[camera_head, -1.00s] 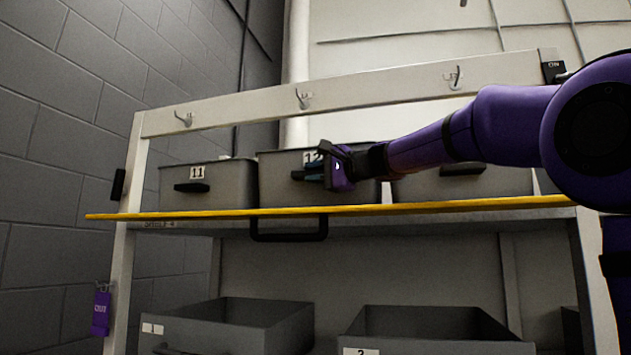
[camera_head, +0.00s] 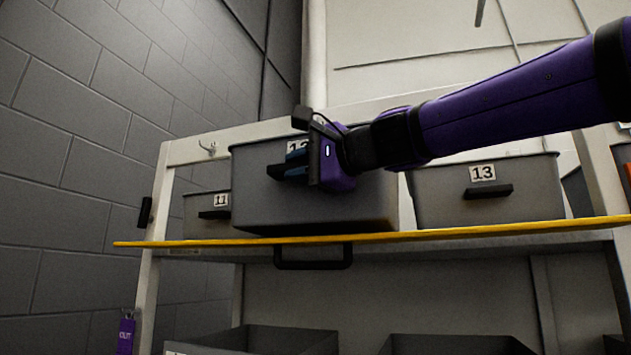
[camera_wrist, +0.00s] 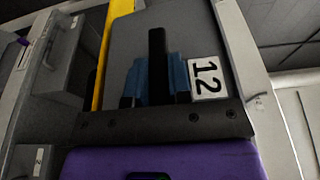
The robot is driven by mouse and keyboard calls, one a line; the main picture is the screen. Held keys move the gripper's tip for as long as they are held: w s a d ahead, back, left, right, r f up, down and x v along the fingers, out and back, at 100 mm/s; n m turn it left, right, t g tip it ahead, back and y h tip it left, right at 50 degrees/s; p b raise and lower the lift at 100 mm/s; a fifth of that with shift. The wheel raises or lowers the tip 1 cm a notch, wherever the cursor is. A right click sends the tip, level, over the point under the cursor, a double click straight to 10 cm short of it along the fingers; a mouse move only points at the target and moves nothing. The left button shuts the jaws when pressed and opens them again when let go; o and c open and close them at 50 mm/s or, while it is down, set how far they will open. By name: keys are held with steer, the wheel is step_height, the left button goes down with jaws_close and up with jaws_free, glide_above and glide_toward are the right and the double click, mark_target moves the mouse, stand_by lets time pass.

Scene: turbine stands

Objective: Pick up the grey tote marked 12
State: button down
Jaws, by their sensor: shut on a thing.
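The grey tote marked 12 (camera_head: 370,208) is in the middle of the head view, larger and higher than the totes beside it, and appears raised above the upper shelf. My gripper (camera_head: 288,172) is at its front face, shut on the tote's dark handle. In the wrist view the blue fingertips (camera_wrist: 156,80) lie on both sides of the black handle. The label 12 (camera_wrist: 207,78) shows right beside them. My gripper and wrist hide part of the tote's front and label in the head view.
Tote 11 (camera_head: 196,221) stands on the shelf to the left and tote 13 (camera_head: 520,197) to the right. A yellow strip (camera_head: 470,231) runs along the shelf's front edge, with a black handle (camera_head: 312,264) below. Open grey totes (camera_head: 290,338) stand lower down. A hook (camera_head: 207,149) is on the rail.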

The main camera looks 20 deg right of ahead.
steer(key=s+a, duration=0.6)
steer(key=s, duration=0.3)
steer(key=s+a, duration=0.7)
steer(key=s, duration=0.2)
steer(key=shift+s+a, duration=0.25)
steer(key=shift+r, duration=0.1)
